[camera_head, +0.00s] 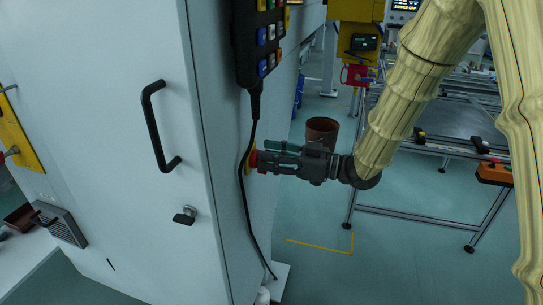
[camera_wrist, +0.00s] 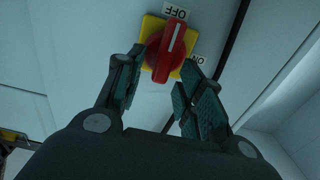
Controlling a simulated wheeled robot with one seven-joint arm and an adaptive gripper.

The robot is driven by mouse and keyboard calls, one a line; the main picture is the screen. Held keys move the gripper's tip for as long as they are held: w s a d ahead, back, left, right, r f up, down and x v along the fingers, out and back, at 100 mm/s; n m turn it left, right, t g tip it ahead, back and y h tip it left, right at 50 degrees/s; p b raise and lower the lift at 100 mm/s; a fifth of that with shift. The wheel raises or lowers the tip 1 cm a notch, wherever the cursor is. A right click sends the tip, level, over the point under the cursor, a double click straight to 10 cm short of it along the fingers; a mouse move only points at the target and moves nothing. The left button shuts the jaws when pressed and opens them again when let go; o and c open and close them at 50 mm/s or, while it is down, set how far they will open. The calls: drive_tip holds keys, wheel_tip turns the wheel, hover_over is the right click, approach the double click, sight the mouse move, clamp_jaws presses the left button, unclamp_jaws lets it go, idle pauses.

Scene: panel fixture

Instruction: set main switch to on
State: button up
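The main switch is a red rotary knob (camera_wrist: 166,50) on a yellow plate (camera_wrist: 150,27). In the wrist view its white line points up towards the OFF label (camera_wrist: 176,12). The ON label (camera_wrist: 197,59) is at its lower right. In the head view the knob shows as a small red patch (camera_head: 253,159) on the cabinet's side. My gripper (camera_wrist: 163,62) is open, with one finger on each side of the knob's lower part. I cannot tell if the fingers touch it. The head view shows my gripper (camera_head: 264,158) level, close to the cabinet.
The grey cabinet (camera_head: 130,60) has a black handle (camera_head: 155,125). A button pendant (camera_head: 260,40) hangs on its side, its black cable (camera_head: 245,205) running down near the switch. A brown bin (camera_head: 322,130) and a metal-framed table (camera_head: 455,120) stand behind. Open floor lies below my gripper.

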clamp_jaws()
drive_tip(key=shift+r+p, duration=0.1)
drive_tip(key=shift+p, duration=0.3)
drive_tip(key=shift+w+d+f+m+p, duration=0.1)
drive_tip(key=shift+w+f+m+p, duration=0.2)
drive_tip(key=shift+m+p, duration=2.8)
drive_tip(key=shift+w+d+f+m+p, duration=0.15)
drive_tip(key=shift+w+f+m+p, duration=0.2)
drive_tip(key=shift+m+p, duration=2.75)
drive_tip(key=shift+w+d+f+m+p, duration=0.1)
drive_tip(key=shift+w+f+m+p, duration=0.2)
drive_tip(key=shift+m+p, duration=2.75)
drive_tip(key=shift+p, duration=0.3)
